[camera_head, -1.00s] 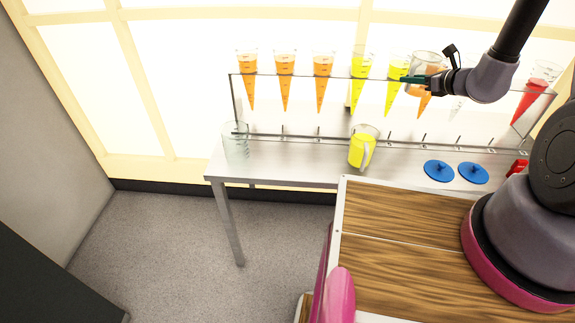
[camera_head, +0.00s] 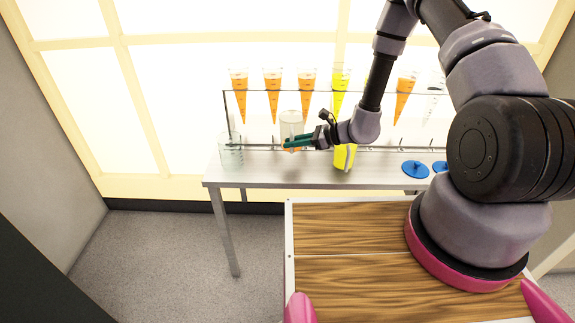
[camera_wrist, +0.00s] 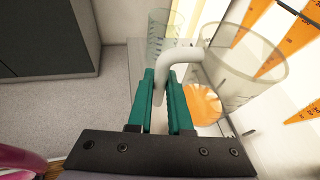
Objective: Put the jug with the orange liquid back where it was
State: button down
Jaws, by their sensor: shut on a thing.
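The clear jug with orange liquid (camera_head: 291,122) is over the left half of the metal table, between a clear beaker and a jug of yellow liquid. My gripper (camera_head: 298,143) is shut on its pale handle; its green fingers partly hide the jug's lower part in the head view. In the wrist view the jug (camera_wrist: 248,72) appears right of my gripper (camera_wrist: 164,82), with orange liquid low inside it. The handle (camera_wrist: 182,58) runs between the fingertips. I cannot tell whether the jug's base touches the table.
The clear beaker (camera_head: 231,152) stands at the table's left end. The yellow-liquid jug (camera_head: 344,157) stands right of my gripper. Several orange and yellow cones (camera_head: 272,90) hang in the clear rack behind. A blue disc (camera_head: 415,169) lies farther right on the metal table (camera_head: 270,176).

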jog(key=shift+f, duration=3.9)
jog(key=c, duration=0.8)
grip_release()
jog(key=shift+f, duration=0.1)
jog(key=shift+c, duration=0.2)
jog(key=v, duration=1.2)
